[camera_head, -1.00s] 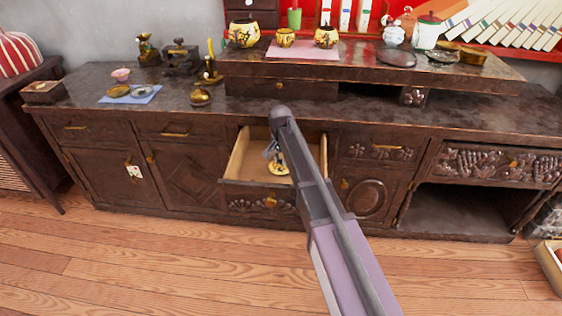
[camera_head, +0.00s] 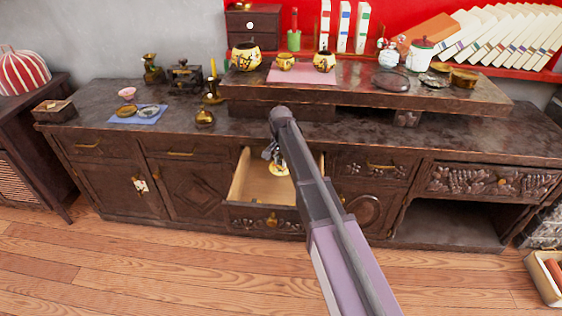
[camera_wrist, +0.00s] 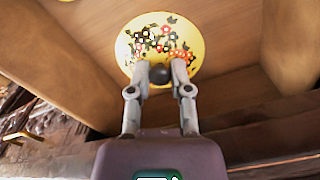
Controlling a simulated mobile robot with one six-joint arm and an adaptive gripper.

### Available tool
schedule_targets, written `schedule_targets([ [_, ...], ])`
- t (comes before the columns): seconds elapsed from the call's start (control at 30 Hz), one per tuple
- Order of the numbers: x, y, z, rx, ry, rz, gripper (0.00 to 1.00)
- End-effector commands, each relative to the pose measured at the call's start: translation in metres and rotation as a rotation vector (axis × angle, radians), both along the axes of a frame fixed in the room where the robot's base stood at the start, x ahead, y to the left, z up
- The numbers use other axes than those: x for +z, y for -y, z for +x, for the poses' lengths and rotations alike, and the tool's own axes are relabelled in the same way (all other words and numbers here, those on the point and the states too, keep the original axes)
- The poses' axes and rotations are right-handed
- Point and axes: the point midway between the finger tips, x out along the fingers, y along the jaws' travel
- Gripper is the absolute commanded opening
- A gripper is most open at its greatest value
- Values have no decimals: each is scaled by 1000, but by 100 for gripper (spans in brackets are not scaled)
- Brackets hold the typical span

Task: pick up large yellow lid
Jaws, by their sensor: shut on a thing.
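The large yellow lid (camera_wrist: 160,45) has a dark floral pattern and a dark round knob (camera_wrist: 160,73). In the wrist view my gripper (camera_wrist: 159,77) is shut on this knob, one finger on each side. The lid also shows in the head view (camera_head: 279,170), partly hidden by my arm, within the outline of an open drawer (camera_head: 238,178). My gripper (camera_head: 271,153) is beside it there. I cannot tell exactly how far the lid is above the drawer floor.
The drawer's wooden walls surround the lid area. The dark cabinet top (camera_head: 160,112) is above the drawer. Yellow floral pots (camera_head: 246,57) stand on a raised shelf with a pink mat (camera_head: 302,76). A brass pot (camera_head: 205,118) stands on the cabinet top.

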Motion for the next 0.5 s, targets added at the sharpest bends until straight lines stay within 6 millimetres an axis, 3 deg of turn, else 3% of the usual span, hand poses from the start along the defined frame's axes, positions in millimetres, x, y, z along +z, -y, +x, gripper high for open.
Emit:
schedule_targets([
  [0.03, 13, 0, 0, 0, 0, 0, 0],
  [0.5, 68, 0, 0, 0, 0, 0, 0],
])
